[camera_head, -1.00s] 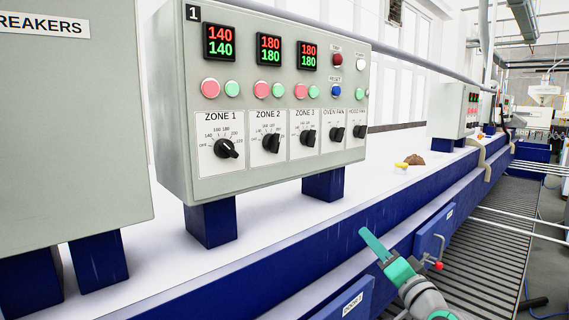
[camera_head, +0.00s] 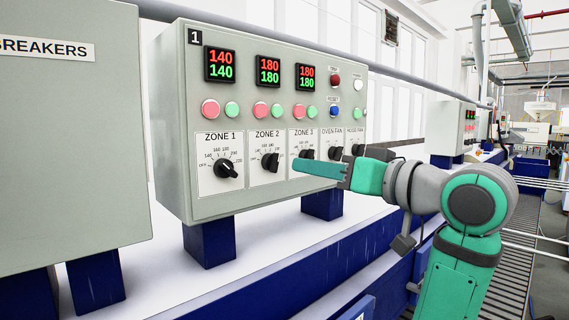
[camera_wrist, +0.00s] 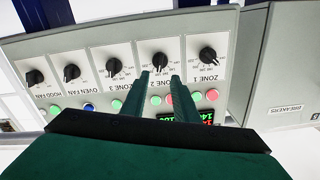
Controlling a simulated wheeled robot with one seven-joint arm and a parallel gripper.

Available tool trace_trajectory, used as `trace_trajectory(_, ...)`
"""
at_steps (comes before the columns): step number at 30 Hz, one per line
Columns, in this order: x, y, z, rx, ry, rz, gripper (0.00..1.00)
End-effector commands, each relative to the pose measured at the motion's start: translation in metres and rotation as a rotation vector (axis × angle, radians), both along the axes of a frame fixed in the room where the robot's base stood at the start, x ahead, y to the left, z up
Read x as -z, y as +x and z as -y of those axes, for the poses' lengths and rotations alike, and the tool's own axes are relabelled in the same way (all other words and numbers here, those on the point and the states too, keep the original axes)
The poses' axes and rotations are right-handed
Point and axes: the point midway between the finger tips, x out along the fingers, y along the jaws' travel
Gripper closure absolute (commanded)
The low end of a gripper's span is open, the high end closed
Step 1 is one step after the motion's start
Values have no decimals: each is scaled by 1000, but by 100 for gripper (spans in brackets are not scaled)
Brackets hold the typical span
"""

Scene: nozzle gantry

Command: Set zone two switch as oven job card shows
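The zone 2 switch (camera_head: 270,162) is a black rotary knob on a white dial plate on the grey control panel (camera_head: 175,120). It also shows in the wrist view (camera_wrist: 158,68). Its display (camera_head: 269,71) reads 180 in red over 180 in green; its exact pointer setting is too small to read. My gripper (camera_head: 297,165) is in front of the panel, its fingertips just right of the zone 2 knob. In the wrist view, the two green fingers (camera_wrist: 161,77) are apart with nothing between them, pointing toward the knob. I see no job card.
The zone 1 knob (camera_head: 225,169) is left of zone 2, and the zone 3 knob (camera_head: 307,154) is right, close to my fingers. Fan knobs sit further right. A breakers cabinet (camera_head: 60,150) stands at the left. The blue-edged white bench (camera_head: 165,270) runs below.

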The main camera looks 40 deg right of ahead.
Motion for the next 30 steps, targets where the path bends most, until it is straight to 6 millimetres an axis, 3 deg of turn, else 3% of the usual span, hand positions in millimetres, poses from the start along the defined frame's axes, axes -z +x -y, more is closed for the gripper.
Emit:
trace_trajectory(6,1,41,-4,-2,3,-2,73)
trace_trajectory(12,0,69,-5,-1,3,0,73)
trace_trajectory(18,0,83,-6,0,3,1,73)
trace_trajectory(27,0,85,-6,1,2,2,73)
trace_trajectory(30,0,85,-6,1,2,2,94)
